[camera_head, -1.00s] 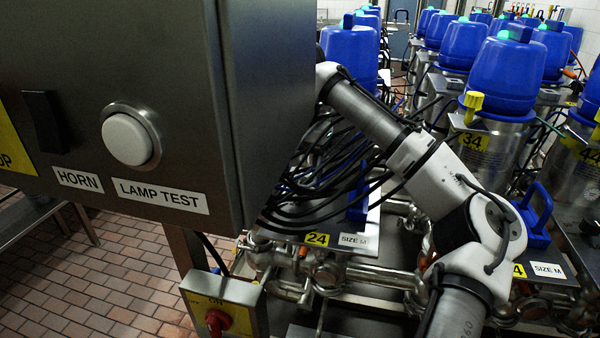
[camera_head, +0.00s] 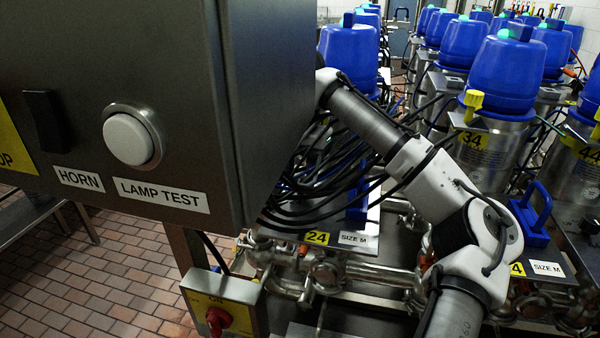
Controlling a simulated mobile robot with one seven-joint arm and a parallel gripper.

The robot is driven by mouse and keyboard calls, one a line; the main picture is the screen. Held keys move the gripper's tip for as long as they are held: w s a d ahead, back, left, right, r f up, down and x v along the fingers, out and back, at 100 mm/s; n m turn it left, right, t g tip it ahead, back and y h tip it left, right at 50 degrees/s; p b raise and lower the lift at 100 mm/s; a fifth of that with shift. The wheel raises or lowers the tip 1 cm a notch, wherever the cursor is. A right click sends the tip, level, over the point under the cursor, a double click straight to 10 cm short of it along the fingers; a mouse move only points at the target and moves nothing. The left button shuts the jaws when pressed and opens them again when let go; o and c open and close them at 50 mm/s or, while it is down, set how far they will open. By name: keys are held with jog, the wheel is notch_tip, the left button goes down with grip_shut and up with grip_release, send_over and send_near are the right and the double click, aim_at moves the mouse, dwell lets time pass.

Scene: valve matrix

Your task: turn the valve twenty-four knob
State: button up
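A yellow tag marked 24 (camera_head: 317,238) sits on the front edge of a steel plate, beside a SIZE M label (camera_head: 358,239). A blue handle (camera_head: 358,200) stands on this plate, partly behind black cables. I cannot make out a knob for valve twenty-four; the cabinet, cables and my arm cover much of that area. My arm crosses from the upper middle down to the lower right, in front of the valves.
A steel cabinet (camera_head: 270,100) with a white LAMP TEST button (camera_head: 127,139) fills the left. Below it is a box with a red switch (camera_head: 219,321). Steel pipes (camera_head: 375,273) run under the plates. Valve 34's yellow knob (camera_head: 473,101) and blue-capped valves (camera_head: 503,75) stand right.

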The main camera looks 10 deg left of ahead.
aim_at(300, 179)
jog(key=shift+n, duration=0.3)
jog(key=n, duration=0.4)
jog(key=shift+n, duration=2.5)
jog(key=o, duration=1)
notch_tip(300, 179, up, 14)
jog(key=shift+f, duration=0.1)
